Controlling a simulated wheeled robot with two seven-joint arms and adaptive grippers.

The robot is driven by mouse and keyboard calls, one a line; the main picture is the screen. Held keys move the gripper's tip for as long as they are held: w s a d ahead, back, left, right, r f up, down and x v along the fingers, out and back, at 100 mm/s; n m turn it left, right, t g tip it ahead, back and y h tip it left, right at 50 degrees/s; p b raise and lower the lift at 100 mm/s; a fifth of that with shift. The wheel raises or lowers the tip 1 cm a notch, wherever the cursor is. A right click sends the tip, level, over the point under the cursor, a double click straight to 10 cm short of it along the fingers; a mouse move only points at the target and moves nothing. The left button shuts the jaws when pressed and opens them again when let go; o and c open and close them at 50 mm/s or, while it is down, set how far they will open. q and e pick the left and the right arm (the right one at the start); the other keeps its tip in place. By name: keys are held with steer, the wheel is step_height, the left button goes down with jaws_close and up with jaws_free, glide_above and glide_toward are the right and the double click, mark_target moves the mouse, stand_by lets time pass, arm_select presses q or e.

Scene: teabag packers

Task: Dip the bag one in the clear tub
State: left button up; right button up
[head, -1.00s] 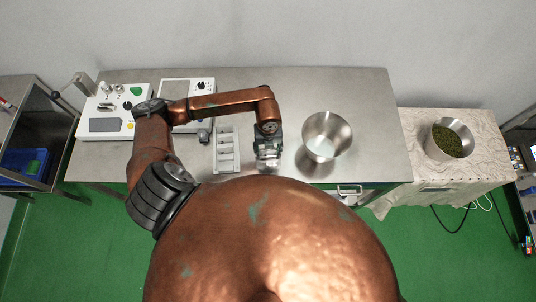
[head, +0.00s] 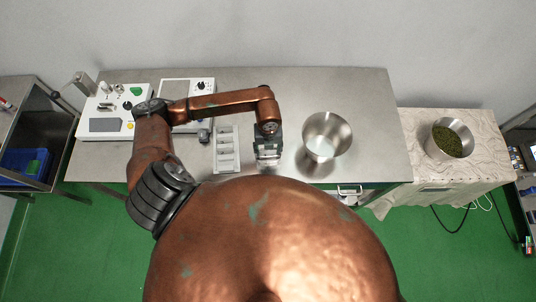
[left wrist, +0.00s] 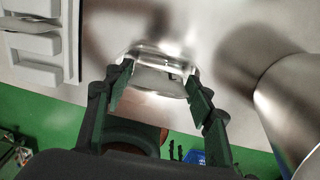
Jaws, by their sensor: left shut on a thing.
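My left gripper (head: 268,158) is over the near part of the steel table, between the grey tray and the steel bowl. In the left wrist view its dark fingers (left wrist: 158,88) are shut on a pale, translucent thing (left wrist: 160,82), which looks like the bag. A clear, shiny rim (left wrist: 150,54), which looks like the clear tub, shows just behind the fingertips. I cannot tell whether the bag is inside the tub or above it. In the head view the gripper covers most of both. My right gripper is not in view.
A grey tray with several compartments (head: 238,151) stands left of the gripper. A steel bowl (head: 341,130) stands close on its right. White devices (head: 107,113) stand at the table's left. A bowl of green leaves (head: 466,132) is on the right side table.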

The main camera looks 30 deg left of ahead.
arm_select(q)
steer(key=shift+r, duration=0.1)
steer(key=shift+r, duration=0.15)
steer(key=shift+r+p, duration=1.95)
steer(key=shift+r, duration=0.55)
steer(key=shift+r, duration=0.1)
steer(key=shift+r+p, duration=1.7)
steer(key=shift+r, duration=0.75)
